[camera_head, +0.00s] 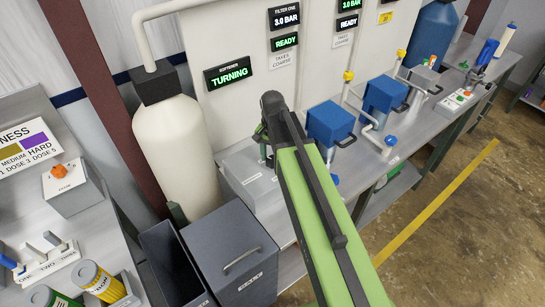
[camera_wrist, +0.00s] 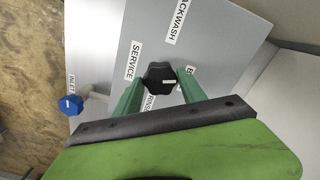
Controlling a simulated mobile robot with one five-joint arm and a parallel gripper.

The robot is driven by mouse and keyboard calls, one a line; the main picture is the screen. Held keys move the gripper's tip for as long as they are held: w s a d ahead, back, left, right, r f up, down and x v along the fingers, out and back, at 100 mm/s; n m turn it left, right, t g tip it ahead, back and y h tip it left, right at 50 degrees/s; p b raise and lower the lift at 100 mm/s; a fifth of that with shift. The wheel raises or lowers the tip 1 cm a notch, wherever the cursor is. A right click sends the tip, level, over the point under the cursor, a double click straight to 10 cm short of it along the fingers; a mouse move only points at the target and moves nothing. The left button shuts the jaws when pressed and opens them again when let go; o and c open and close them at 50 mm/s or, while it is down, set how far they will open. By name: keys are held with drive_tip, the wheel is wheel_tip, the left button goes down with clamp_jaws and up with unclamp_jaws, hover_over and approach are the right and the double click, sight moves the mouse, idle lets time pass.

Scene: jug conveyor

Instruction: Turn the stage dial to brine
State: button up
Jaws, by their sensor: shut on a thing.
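The black stage dial (camera_wrist: 158,77) sits on a grey panel (camera_wrist: 222,40) in the wrist view. Labels around it read SERVICE (camera_wrist: 134,61), BACKWASH (camera_wrist: 165,18), RINSE (camera_wrist: 151,108) and one starting with B (camera_wrist: 190,71), the rest hidden by a finger. The dial's short white mark lies on its right side, towards the B label. My gripper (camera_wrist: 161,79) has its green fingers closed on either side of the dial. In the head view my gripper is over the grey control box (camera_head: 240,178), and the dial is hidden. The softener display (camera_head: 229,73) reads TURNING.
A blue INLET knob (camera_wrist: 70,104) stands left of the dial in the wrist view. In the head view, the white softener tank (camera_head: 175,150) stands left of my arm, a dark bin (camera_head: 235,250) in front, and blue housings (camera_head: 328,125) to the right.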

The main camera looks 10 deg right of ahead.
sight(272, 159)
drive_tip(key=shift+s+m, duration=0.1)
drive_tip(key=shift+m, duration=1.8)
drive_tip(key=o, duration=1.4)
drive_tip(key=shift+c, duration=0.2)
drive_tip(key=shift+r, duration=0.1)
wheel_tip(272, 159, up, 17)
drive_tip(key=p, duration=1.7)
